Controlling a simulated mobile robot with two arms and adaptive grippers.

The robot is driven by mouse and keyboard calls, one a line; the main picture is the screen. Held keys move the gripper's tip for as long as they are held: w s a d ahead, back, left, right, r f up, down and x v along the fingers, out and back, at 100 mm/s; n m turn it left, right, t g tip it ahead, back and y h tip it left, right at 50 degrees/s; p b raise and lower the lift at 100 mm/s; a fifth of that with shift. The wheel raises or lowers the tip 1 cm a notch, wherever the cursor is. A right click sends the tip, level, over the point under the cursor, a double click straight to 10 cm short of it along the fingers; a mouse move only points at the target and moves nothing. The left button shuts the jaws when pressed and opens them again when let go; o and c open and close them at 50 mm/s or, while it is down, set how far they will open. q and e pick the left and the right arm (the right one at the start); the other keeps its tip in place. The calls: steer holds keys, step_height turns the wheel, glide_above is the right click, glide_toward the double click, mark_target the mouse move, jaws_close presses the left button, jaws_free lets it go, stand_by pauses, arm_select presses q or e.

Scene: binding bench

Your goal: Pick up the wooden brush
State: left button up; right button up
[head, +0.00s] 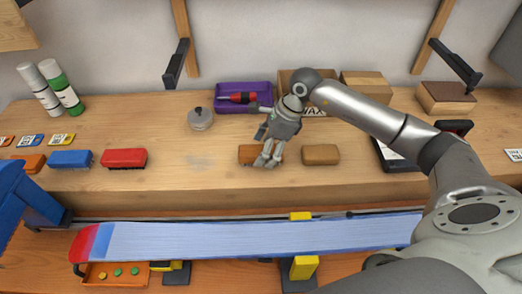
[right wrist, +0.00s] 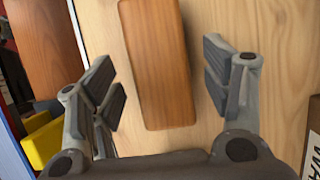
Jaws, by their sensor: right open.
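The wooden brush (head: 246,155), a reddish-brown block, lies on the bench below my right gripper (head: 266,160), which partly covers it in the head view. In the right wrist view the brush (right wrist: 158,65) shows as a long wooden block running from the top edge to between the fingers. My right gripper (right wrist: 170,82) is open, with one finger on each side of the brush; bare wood shows between the brush and each finger. No contact shows. My left gripper is not in view.
A tan block (head: 320,154) lies just right of the brush. A red brush (head: 124,158) and a blue brush (head: 71,159) lie further left. A purple tray (head: 243,108) with a red-handled tool and a cardboard box stand behind. A long blue ski base (head: 260,238) lies in front.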

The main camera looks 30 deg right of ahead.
steer(key=shift+x, duration=0.95)
steer(key=shift+c, duration=0.3)
steer(key=shift+r, duration=0.1)
steer(key=c, duration=1.1)
steer(key=shift+w+r, duration=0.1)
steer(key=shift+r, duration=0.05)
